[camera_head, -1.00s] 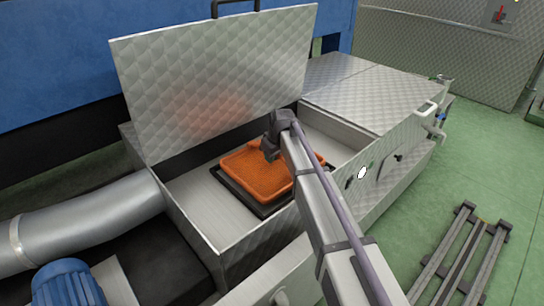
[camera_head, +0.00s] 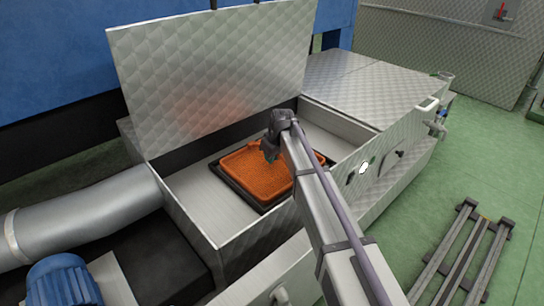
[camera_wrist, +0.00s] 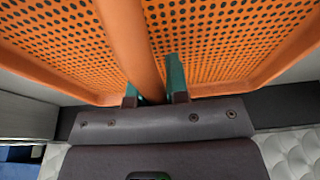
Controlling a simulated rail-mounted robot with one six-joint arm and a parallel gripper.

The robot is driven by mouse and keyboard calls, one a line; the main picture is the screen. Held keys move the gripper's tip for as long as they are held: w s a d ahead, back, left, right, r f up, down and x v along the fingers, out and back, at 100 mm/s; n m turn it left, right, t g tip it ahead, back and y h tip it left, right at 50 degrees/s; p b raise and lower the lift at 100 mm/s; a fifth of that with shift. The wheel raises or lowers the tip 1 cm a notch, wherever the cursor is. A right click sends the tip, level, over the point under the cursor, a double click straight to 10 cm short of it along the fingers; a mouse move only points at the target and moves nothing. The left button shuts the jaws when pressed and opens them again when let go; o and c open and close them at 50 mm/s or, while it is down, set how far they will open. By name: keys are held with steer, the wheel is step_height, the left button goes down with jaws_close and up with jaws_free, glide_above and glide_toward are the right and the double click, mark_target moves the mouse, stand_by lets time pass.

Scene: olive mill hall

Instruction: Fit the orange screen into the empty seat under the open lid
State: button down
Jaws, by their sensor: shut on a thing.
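The orange perforated screen (camera_head: 252,181) lies flat over the black-rimmed seat (camera_head: 229,183) in the open metal box, with the black rim showing around its left and front sides. I cannot tell whether it is fully down in the seat. My gripper (camera_head: 270,155) is over the middle of the screen. In the wrist view, the green fingers of my gripper (camera_wrist: 155,88) are shut on the orange bar (camera_wrist: 128,35) across the screen (camera_wrist: 220,35). My arm hides the screen's right part. The open lid (camera_head: 215,75) stands upright behind.
The box's front wall (camera_head: 250,240) rises between the screen and the floor. A closed patterned cover (camera_head: 370,95) lies to the right. A large grey pipe (camera_head: 85,215) and a blue motor (camera_head: 63,282) are at left. A metal rail frame (camera_head: 460,250) lies on the green floor.

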steer(key=shift+f, duration=0.2)
steer(key=c, duration=1)
jaws_free()
steer(key=shift+c, duration=0.2)
steer(key=p+v, duration=1)
steer(key=v, duration=0.1)
steer(key=shift+a+r, duration=0.1)
